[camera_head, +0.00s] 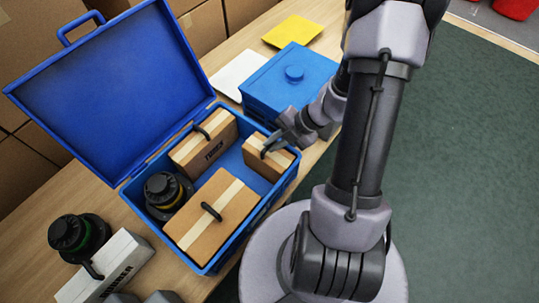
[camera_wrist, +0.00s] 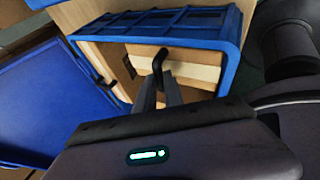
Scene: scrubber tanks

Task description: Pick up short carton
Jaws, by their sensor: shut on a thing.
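The short carton (camera_head: 262,163), brown with a pale tape band and a black handle, is in the right corner of the open blue case (camera_head: 245,237). My gripper (camera_head: 275,144) reaches in from the right and is shut on the carton's handle. In the wrist view, the fingers (camera_wrist: 160,88) meet at the black handle, with the carton (camera_wrist: 192,70) behind them and the case rim (camera_wrist: 228,50) around it. My fingers hide part of the carton. I cannot tell whether it is lifted off the case floor.
A lettered carton (camera_head: 203,148), a larger flat carton (camera_head: 222,222) and a black-and-yellow canister (camera_head: 163,190) share the case. Its raised lid (camera_head: 115,85) stands left. A closed blue box (camera_head: 292,85), white plate (camera_head: 238,74) and yellow plate (camera_head: 292,31) lie behind. A green-banded canister (camera_head: 78,237) and white block (camera_head: 112,270) stand front left.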

